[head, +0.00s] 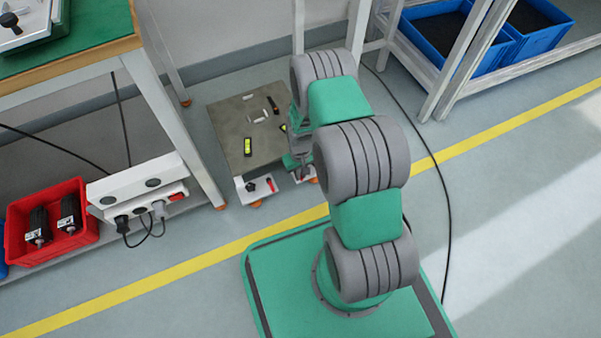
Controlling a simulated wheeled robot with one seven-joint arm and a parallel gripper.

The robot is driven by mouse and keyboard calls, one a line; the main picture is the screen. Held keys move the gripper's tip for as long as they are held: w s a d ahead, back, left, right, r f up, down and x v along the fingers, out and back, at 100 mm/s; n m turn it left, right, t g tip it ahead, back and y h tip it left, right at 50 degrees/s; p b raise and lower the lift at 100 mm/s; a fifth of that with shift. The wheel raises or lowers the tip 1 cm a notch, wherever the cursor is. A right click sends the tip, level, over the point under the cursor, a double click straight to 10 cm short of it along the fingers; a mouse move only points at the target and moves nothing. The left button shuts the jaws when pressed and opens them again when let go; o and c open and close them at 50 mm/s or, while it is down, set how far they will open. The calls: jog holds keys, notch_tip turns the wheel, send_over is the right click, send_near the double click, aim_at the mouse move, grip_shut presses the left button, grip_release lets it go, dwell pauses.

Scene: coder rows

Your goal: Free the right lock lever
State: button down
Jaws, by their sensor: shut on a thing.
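A low grey platform (238,130) stands on the floor with two white brackets on its front edge. The right bracket (305,175) is mostly covered by my arm. My gripper (302,171) is down at this right bracket and shut on the right lock lever, which is largely hidden behind the fingers and arm. The lever's exact angle cannot be told.
A yellow-and-black level (248,147) and small loose pieces lie on the platform. A workbench leg (175,130), white socket box (140,185) and red crate (85,238) stand left. A black cable (440,180) runs along the floor at right. Blue bins (440,50) sit on a rack.

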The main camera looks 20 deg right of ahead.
jog(key=c, duration=1.5)
grip_release()
notch_tip(320, 180, up, 8)
jog(key=p, duration=0.3)
jog(key=shift+f+p, duration=0.1)
jog(key=shift+p, duration=0.3)
notch_tip(320, 180, up, 39)
jog(key=w+a+t+p, duration=0.1)
jog(key=a+p, duration=0.1)
jog(key=p, duration=1.5)
jog(key=s+a+r+p, duration=0.1)
jog(key=s+r+p, duration=0.3)
jog(key=r, duration=0.8)
jog(key=s+a+r+t+p, duration=0.1)
jog(key=s+r+p, duration=0.4)
jog(key=r+p, duration=0.4)
jog(key=s+a+r+t+p, duration=0.1)
jog(key=s+r+p, duration=0.3)
jog(key=r, duration=1.1)
jog(key=shift+s+m+p, duration=0.4)
jog(key=shift+p, duration=0.95)
